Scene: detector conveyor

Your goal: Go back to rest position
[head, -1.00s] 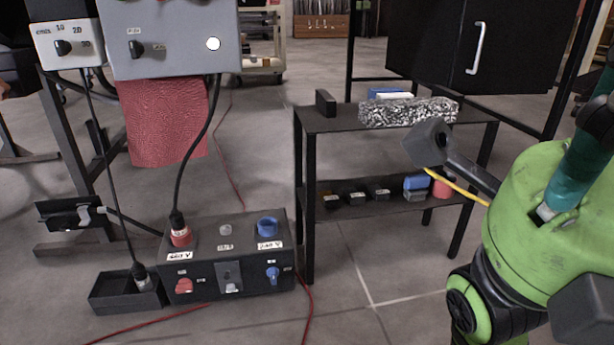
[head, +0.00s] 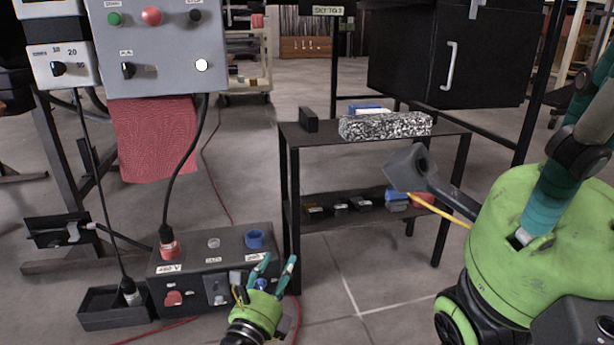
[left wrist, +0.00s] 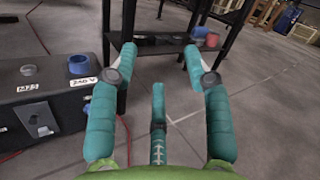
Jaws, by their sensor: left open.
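My left gripper (head: 278,262) is low in the head view, in front of the right end of the dark socket box (head: 205,263). Its teal fingers point up and are spread apart with nothing between them. In the left wrist view the open fingers (left wrist: 157,62) reach forward over grey floor, with the box beside them on the left. My right gripper's green body (head: 555,235) fills the right edge of the head view, very close. A teal finger rises from it; its fingertips are not clearly shown.
A black shelf table (head: 374,145) stands in the middle with a speckled block (head: 385,126) on top. A grey control panel (head: 160,50) is at upper left, with a red cloth (head: 153,137) below. A black cabinet (head: 420,75) stands behind. Floor between box and table is narrow.

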